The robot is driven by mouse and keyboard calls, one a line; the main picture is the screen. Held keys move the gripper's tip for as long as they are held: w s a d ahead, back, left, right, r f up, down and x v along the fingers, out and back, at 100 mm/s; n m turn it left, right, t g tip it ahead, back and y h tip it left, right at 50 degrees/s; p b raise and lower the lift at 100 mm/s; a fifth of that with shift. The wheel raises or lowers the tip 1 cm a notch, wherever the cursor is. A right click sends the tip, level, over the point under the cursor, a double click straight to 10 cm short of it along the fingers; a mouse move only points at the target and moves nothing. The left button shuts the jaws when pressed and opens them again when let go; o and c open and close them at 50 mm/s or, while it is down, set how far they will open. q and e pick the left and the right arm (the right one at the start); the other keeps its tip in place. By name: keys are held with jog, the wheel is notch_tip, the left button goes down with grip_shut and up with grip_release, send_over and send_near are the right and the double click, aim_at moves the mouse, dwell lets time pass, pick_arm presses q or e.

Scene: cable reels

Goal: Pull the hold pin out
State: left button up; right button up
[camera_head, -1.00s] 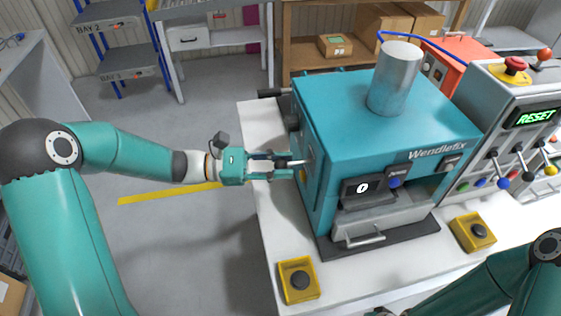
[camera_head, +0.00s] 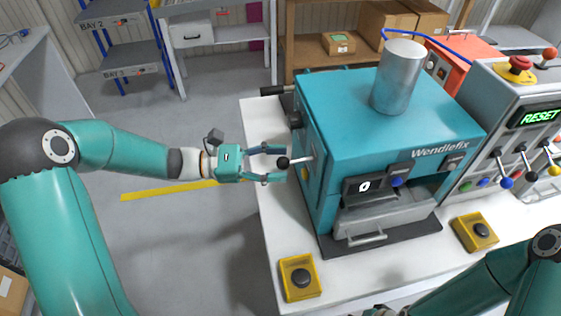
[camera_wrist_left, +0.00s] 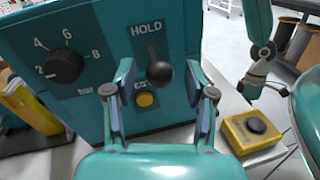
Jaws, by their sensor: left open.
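The hold pin is a black ball knob (camera_head: 283,162) on a pale shaft. It sticks out of the left side of the teal Wendlefix machine (camera_head: 345,110). In the left wrist view the knob (camera_wrist_left: 160,74) sits below the word HOLD, at the lower end of a dark slot-like strip. My left gripper (camera_head: 274,163) is open, with one finger on each side of the knob and gaps visible in the left wrist view (camera_wrist_left: 160,88).
A bar dial (camera_wrist_left: 63,65) and a yellow button (camera_wrist_left: 145,99) sit close to the knob. Yellow button boxes (camera_head: 300,278) (camera_head: 475,232) stand on the white table (camera_head: 262,185). A lever panel (camera_head: 520,120) stands at right. The floor left of the table is free.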

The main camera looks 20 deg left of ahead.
pick_arm(q)
jog(key=v, duration=1.1)
